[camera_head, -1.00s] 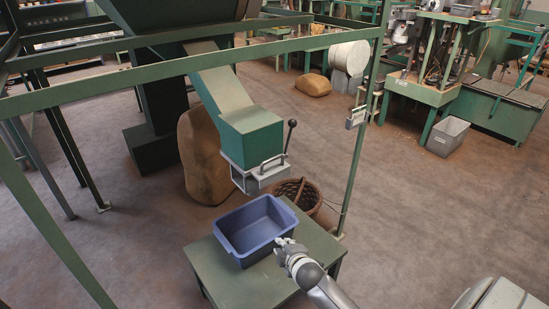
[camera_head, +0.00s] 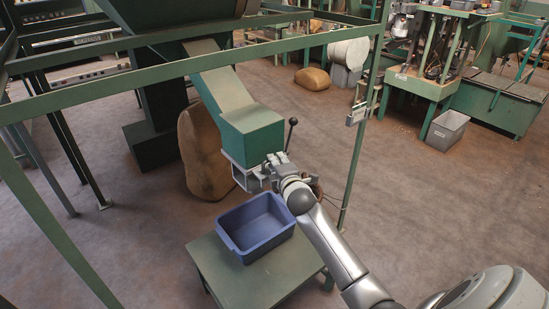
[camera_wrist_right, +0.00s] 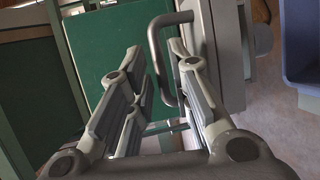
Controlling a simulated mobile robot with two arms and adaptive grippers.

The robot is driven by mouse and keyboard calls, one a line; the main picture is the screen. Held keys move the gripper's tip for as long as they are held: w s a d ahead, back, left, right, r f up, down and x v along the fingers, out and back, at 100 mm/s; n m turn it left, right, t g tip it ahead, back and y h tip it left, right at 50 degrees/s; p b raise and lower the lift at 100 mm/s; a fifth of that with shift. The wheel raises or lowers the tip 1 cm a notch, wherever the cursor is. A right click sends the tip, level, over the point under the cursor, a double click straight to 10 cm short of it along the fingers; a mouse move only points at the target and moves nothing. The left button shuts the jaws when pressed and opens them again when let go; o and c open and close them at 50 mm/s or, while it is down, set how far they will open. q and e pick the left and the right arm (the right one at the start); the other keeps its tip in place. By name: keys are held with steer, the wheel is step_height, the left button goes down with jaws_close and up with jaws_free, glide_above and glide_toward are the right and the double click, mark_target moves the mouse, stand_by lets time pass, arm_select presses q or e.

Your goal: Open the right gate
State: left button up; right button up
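The gate is a grey metal slide (camera_head: 240,176) under the green chute box (camera_head: 252,136). A black-knobbed lever (camera_head: 292,123) stands up beside it. My right gripper (camera_head: 272,164) is at the front of the gate and hides its handle in the head view. In the right wrist view the grey U-shaped handle (camera_wrist_right: 154,42) lies between the two open fingers of my right gripper (camera_wrist_right: 160,65). I cannot tell whether a finger touches it. My left gripper is not in view.
A blue tub (camera_head: 262,243) stands on a green table (camera_head: 225,278) below the chute. A green frame post (camera_head: 360,150) rises to the right of my right arm. A brown sack (camera_head: 205,160) and a mostly hidden basket are near the chute.

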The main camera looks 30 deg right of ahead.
steer(key=shift+x, duration=1.75)
jaws_close()
